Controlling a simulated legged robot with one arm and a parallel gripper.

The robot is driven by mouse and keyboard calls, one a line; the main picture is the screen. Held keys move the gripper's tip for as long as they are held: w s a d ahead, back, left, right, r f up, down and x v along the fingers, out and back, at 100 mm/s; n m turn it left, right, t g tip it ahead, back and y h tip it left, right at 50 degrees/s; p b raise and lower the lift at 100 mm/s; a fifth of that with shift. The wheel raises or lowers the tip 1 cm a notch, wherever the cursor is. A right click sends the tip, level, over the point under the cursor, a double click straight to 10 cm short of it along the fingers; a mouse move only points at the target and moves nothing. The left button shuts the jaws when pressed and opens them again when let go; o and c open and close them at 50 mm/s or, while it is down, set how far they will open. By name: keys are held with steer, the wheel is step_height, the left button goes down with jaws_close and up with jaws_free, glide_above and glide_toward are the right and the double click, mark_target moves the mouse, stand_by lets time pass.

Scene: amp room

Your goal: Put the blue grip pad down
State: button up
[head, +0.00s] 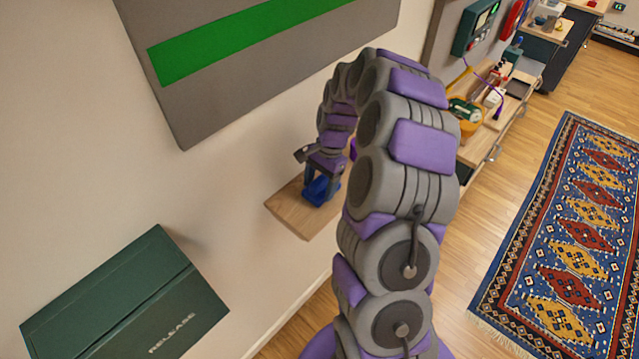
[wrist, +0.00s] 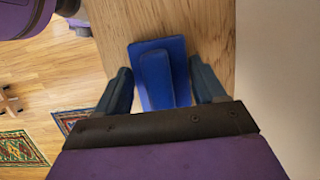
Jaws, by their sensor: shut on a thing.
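The blue grip pad (wrist: 160,75) is a flat blue plate with a raised blue ridge, in the middle of the wrist view. My gripper (wrist: 160,88) has a dark finger on each side of the ridge and is shut on the pad. In the head view the blue pad (head: 318,190) shows under my gripper (head: 322,185), at a small wooden shelf (head: 290,210) on the wall. The same shelf (wrist: 205,20) lies beneath the pad in the wrist view. I cannot tell whether the pad touches the wood.
A dark green box marked RELEASE (head: 130,295) is at the lower left wall. A grey panel with a green stripe (head: 250,50) hangs above. A wooden bench with several items (head: 490,115) stands behind my arm. A patterned rug (head: 570,230) lies on the floor at right.

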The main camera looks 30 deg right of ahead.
steer(key=o, duration=1.2)
steer(key=shift+f, duration=0.1)
steer(key=shift+f, duration=0.1)
steer(key=shift+f+b, duration=0.25)
steer(key=shift+b, duration=0.1)
steer(key=p+v, duration=0.1)
steer(key=v, duration=1.6)
steer(key=shift+w+r, duration=0.35)
steer(key=shift+w, duration=0.05)
